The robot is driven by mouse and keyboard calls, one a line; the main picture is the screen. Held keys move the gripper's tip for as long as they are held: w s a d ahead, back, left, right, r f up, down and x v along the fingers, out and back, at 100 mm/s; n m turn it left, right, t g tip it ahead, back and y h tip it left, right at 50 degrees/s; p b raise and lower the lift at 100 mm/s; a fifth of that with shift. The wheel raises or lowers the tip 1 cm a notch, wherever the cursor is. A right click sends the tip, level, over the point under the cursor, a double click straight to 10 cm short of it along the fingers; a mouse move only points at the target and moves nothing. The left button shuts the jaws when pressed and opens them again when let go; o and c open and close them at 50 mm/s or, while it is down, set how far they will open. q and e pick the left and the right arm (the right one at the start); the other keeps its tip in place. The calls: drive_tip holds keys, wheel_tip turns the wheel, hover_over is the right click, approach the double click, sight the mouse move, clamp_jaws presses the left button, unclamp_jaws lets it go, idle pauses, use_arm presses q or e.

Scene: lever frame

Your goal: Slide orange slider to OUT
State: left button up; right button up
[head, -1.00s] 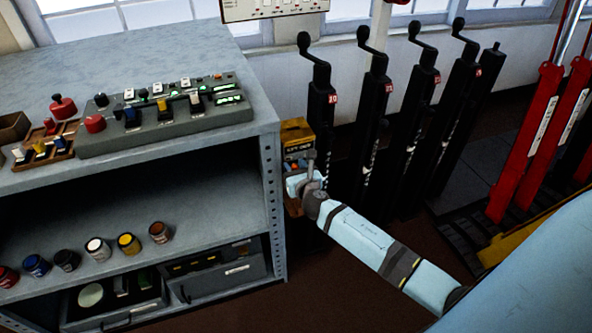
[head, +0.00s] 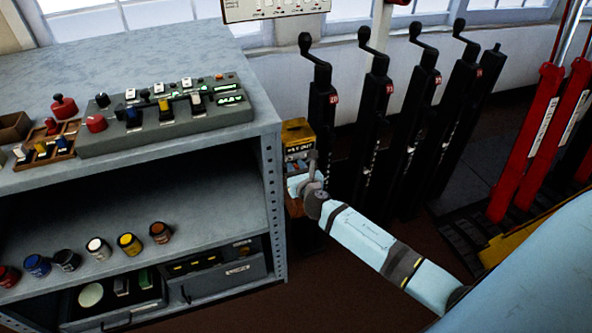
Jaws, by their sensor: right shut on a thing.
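A small box with a yellow top (head: 297,132) is mounted beside the right end of the grey shelf unit. It has a dark front with a small lettered label (head: 298,147), too small to read surely. The orange slider is on this box, low on its front, and is mostly hidden by my right gripper. My right gripper (head: 297,184), light blue and grey, reaches in from the lower right and is at the box front, shut on the slider. Its fingertips are largely hidden by its own wrist. My left gripper is not in view.
Black crank levers (head: 373,120) stand close to the right of the box, with red levers (head: 525,140) further right. The shelf unit (head: 200,158) is close on the left, with a control panel (head: 165,115) on top and several small jars (head: 130,244) below.

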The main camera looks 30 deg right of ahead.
drive_tip(key=shift+s+d+r, duration=0.1)
drive_tip(key=shift+s+d, duration=0.1)
drive_tip(key=shift+d, duration=0.8)
drive_tip(key=shift+s+d+r, duration=0.1)
drive_tip(key=shift+s+d, duration=0.05)
drive_tip(key=shift+d, duration=1.2)
drive_tip(key=o, duration=0.6)
drive_tip(key=shift+c, duration=0.2)
drive_tip(key=shift+s, duration=0.1)
drive_tip(key=p, duration=0.2)
approach(305, 159)
drive_tip(key=shift+w+d+f, duration=0.35)
drive_tip(key=shift+w+d, duration=0.2)
drive_tip(key=shift+w, duration=0.1)
